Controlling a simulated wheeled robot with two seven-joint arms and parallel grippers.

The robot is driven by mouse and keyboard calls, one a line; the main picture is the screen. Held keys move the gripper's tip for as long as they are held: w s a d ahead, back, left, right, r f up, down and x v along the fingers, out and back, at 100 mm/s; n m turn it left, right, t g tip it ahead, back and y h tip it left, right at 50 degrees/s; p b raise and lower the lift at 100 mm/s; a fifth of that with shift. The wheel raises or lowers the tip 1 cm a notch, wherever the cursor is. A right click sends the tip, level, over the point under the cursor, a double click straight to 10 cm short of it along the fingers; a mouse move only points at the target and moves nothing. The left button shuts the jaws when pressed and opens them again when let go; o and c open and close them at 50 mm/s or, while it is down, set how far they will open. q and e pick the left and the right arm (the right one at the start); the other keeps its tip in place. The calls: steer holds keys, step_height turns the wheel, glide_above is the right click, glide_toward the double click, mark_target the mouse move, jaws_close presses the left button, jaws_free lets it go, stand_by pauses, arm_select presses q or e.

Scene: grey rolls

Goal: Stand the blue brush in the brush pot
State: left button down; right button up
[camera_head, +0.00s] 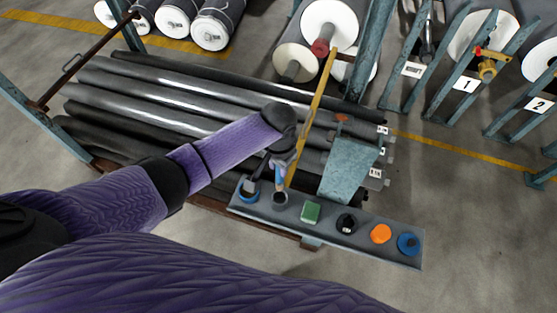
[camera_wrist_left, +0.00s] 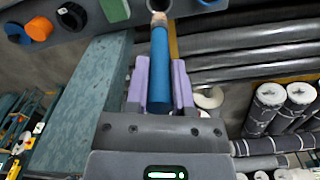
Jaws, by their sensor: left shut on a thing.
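The blue brush (camera_wrist_left: 159,68) is held between the two purple fingers of my left gripper (camera_wrist_left: 160,85), and it also shows in the head view (camera_head: 278,177). Its pale tan end points away from the gripper, close to a round dark opening in the wrist view. In the head view this is a dark, round-mouthed pot (camera_head: 280,199) on the grey tray, and the gripper (camera_head: 279,163) is just above it. I cannot tell whether the brush end is inside the mouth. My right gripper is not in view.
On the grey tray (camera_head: 330,232) stand a blue-rimmed holder (camera_head: 248,194), a green block (camera_head: 311,212), a black round item (camera_head: 346,222), an orange one (camera_head: 380,234) and a blue one (camera_head: 408,243). Dark rolls (camera_head: 160,97) and a yellow bar (camera_head: 318,103) lie behind.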

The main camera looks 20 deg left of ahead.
mark_target(279, 182)
arm_select(q)
step_height(279, 182, down, 6)
steer(key=b, duration=0.4)
steer(key=shift+r+b, duration=0.15)
steer(key=shift+b, duration=0.25)
steer(key=shift+r, duration=0.1)
steer(key=shift+p, duration=0.3)
stand_by(0.5)
steer(key=shift+p, duration=0.4)
